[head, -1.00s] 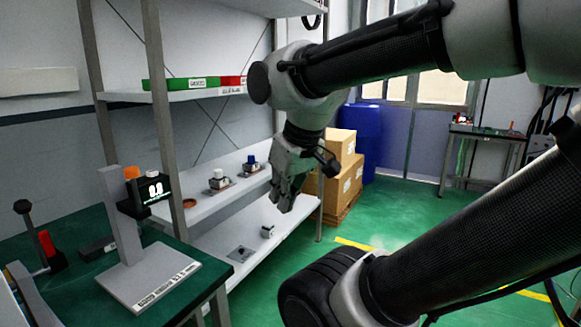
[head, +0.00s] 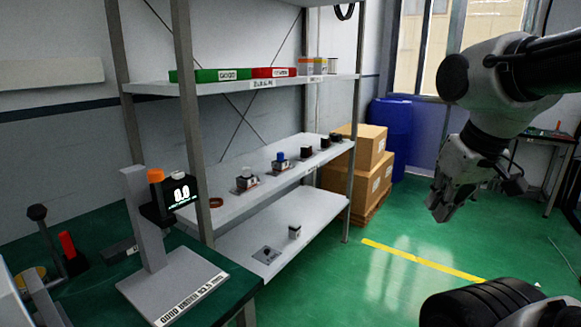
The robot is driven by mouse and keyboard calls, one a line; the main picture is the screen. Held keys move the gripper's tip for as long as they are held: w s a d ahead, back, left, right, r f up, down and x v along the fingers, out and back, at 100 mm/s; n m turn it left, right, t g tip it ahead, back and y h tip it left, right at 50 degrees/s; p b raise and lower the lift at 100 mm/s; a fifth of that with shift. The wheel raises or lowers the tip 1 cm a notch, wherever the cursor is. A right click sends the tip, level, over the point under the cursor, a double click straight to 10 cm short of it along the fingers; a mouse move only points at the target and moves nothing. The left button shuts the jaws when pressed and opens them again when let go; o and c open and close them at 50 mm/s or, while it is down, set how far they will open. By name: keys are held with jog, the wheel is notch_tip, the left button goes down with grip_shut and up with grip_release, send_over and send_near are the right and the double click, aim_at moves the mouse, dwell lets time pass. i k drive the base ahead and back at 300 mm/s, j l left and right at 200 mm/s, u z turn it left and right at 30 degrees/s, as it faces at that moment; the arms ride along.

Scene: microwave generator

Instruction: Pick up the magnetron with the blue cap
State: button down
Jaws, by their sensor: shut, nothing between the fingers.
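The magnetron with the blue cap (head: 281,161) stands upright on the middle shelf (head: 228,208) of the rack. A magnetron with a white cap (head: 245,179) stands to its left, and ones with dark caps (head: 306,156) stand to its right. My gripper (head: 440,214) hangs in the air to the right of the rack, over the green floor, pointing down. It is shut and empty, well apart from the magnetrons.
Rack posts (head: 187,120) stand in front of the shelves. The upper shelf holds a green bin (head: 222,75) and a red bin (head: 272,72). Cardboard boxes (head: 372,175) and a blue drum (head: 393,130) stand behind. A bench with a tester (head: 165,265) is at left. The floor between is clear.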

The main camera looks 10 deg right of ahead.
aim_at(281, 165)
jog(key=i+l, duration=0.4)
jog(key=i+l+z, duration=0.1)
jog(key=i+l, duration=0.3)
jog(key=i, duration=0.2)
jog(key=i+l, duration=0.4)
jog(key=i, duration=0.15)
jog(key=i+l+z, duration=0.1)
jog(key=i+l, duration=0.25)
jog(key=i, duration=0.15)
